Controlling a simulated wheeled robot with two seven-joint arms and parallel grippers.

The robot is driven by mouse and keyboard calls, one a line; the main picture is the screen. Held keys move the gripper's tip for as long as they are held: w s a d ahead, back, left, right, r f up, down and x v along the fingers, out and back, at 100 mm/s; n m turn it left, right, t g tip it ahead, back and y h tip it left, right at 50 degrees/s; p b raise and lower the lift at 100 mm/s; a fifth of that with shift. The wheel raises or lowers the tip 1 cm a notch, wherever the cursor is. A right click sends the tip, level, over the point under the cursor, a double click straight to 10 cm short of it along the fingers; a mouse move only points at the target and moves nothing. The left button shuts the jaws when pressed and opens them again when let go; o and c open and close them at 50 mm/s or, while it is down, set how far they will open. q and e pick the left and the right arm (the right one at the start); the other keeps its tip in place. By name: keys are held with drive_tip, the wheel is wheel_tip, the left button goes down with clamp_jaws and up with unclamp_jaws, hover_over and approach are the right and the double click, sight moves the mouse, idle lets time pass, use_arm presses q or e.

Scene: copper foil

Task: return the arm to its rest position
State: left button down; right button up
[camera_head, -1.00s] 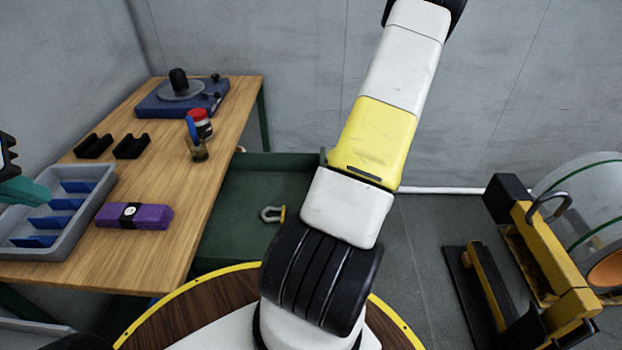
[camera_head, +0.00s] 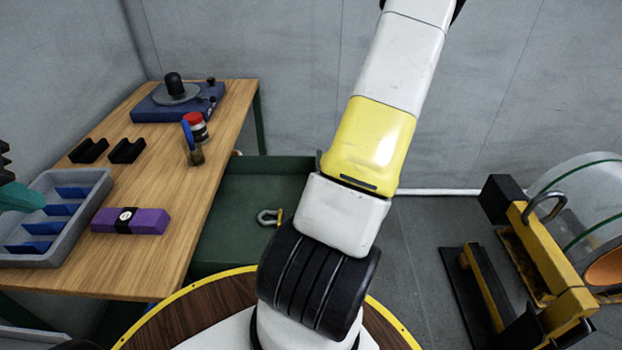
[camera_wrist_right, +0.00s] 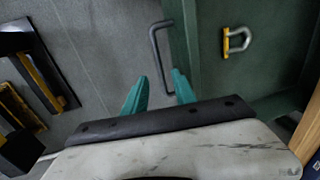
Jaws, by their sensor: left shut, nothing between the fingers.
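My left gripper (camera_head: 22,197) shows at the left edge of the head view, teal fingers shut with nothing between them. It is over the left part of the grey tray (camera_head: 100,188); I cannot tell its height above it. My right arm (camera_head: 372,143), white and yellow, stretches up and away through the middle of the head view. Its gripper is outside that view. In the right wrist view my right gripper (camera_wrist_right: 160,92) has its two teal fingers apart, empty, above the floor beside a green cart (camera_wrist_right: 205,75).
The wooden table (camera_head: 165,215) holds a purple case (camera_head: 150,222), black holders (camera_head: 127,150), a red-lidded jar (camera_head: 196,128) and a blue turntable device (camera_head: 165,108). A shackle (camera_head: 268,217) lies in the green cart. A yellow-black stand (camera_head: 545,250) is at right.

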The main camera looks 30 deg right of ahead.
drive_tip(key=shift+s+d+r, duration=0.1)
drive_tip(key=shift+d+r, duration=0.1)
drive_tip(key=shift+r, duration=1)
